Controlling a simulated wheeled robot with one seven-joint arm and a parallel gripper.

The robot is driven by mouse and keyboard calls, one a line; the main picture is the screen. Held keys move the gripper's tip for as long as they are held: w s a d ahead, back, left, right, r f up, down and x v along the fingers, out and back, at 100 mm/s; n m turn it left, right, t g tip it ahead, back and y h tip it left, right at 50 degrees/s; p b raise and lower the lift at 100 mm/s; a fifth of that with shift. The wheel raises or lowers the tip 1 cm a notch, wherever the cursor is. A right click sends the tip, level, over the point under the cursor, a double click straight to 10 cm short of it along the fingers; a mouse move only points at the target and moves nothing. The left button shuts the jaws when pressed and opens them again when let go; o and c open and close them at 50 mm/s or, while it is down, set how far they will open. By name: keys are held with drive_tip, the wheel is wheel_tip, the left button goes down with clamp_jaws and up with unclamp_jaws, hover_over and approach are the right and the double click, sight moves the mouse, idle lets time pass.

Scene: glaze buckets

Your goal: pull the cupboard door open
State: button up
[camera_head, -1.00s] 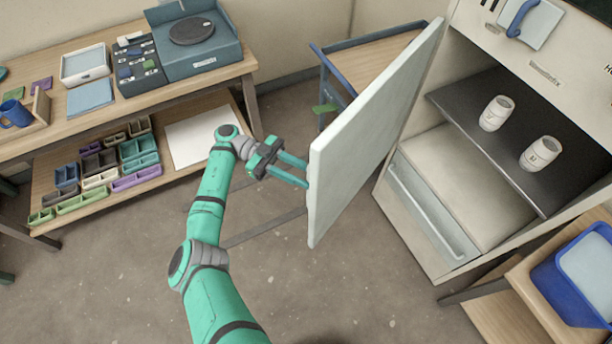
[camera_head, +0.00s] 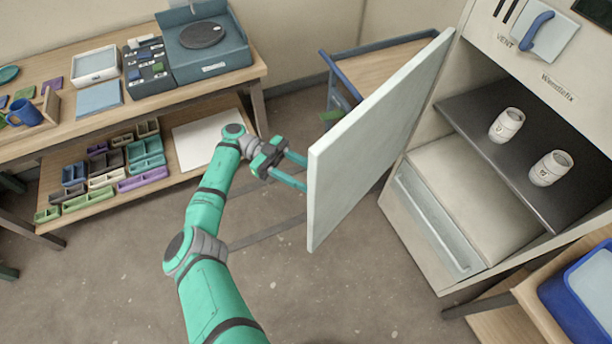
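The cupboard door (camera_head: 372,140) is a pale panel swung wide open on the left side of the cupboard (camera_head: 420,225). Inside, two white cups (camera_head: 507,125) (camera_head: 551,168) stand on a dark shelf (camera_head: 490,120). My gripper (camera_head: 298,171) is at the door's free edge, left of it. Its two green fingers point right, with a gap between them. The fingertips reach the door's edge or pass behind it, so the handle and whatever lies between the tips are hidden.
A workbench (camera_head: 110,112) with trays and a scale-like device stands at the left, with small coloured bins (camera_head: 140,150) on its lower shelf. A blue-railed cart (camera_head: 375,70) is behind the door. A blue tub (camera_head: 580,300) sits at the lower right. Floor in front is clear.

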drive_tip(key=shift+s+a+f, duration=0.1)
idle(0.6)
idle(0.4)
